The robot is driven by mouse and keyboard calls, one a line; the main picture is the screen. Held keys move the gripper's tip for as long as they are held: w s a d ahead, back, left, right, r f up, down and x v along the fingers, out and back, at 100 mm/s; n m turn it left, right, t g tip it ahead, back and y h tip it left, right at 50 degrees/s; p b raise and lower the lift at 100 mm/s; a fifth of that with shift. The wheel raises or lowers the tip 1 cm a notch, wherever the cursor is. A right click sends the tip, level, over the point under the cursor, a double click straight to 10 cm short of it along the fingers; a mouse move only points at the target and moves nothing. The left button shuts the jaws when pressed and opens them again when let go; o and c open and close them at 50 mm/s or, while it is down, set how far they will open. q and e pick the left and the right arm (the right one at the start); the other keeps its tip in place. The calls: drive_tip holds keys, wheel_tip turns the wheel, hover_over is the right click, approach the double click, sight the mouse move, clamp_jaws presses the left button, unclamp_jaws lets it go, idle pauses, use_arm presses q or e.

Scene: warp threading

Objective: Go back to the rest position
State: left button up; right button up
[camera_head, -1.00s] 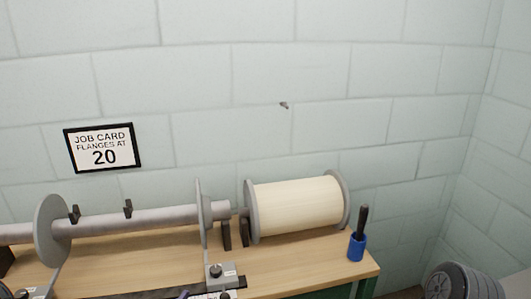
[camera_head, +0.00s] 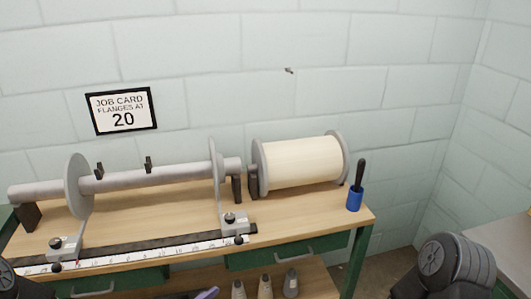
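Neither of my grippers shows in the head view. Only dark links of my arms show, one at the lower left edge and one at the lower right. A grey beam shaft (camera_head: 125,178) with two round flanges, the left flange (camera_head: 78,186) and the right flange (camera_head: 216,171), lies across the wooden bench (camera_head: 170,215). A ruler scale (camera_head: 130,256) runs along the bench front, with a clamp block (camera_head: 64,246) near its left end and another clamp block (camera_head: 232,222) near its right end.
A cream spool (camera_head: 301,162) stands at the right of the bench, beside a blue cup (camera_head: 354,199) with a dark-handled tool. Several cones (camera_head: 265,287) stand below. A job card (camera_head: 122,110) reading 20 hangs on the wall. A grey surface is at the far right.

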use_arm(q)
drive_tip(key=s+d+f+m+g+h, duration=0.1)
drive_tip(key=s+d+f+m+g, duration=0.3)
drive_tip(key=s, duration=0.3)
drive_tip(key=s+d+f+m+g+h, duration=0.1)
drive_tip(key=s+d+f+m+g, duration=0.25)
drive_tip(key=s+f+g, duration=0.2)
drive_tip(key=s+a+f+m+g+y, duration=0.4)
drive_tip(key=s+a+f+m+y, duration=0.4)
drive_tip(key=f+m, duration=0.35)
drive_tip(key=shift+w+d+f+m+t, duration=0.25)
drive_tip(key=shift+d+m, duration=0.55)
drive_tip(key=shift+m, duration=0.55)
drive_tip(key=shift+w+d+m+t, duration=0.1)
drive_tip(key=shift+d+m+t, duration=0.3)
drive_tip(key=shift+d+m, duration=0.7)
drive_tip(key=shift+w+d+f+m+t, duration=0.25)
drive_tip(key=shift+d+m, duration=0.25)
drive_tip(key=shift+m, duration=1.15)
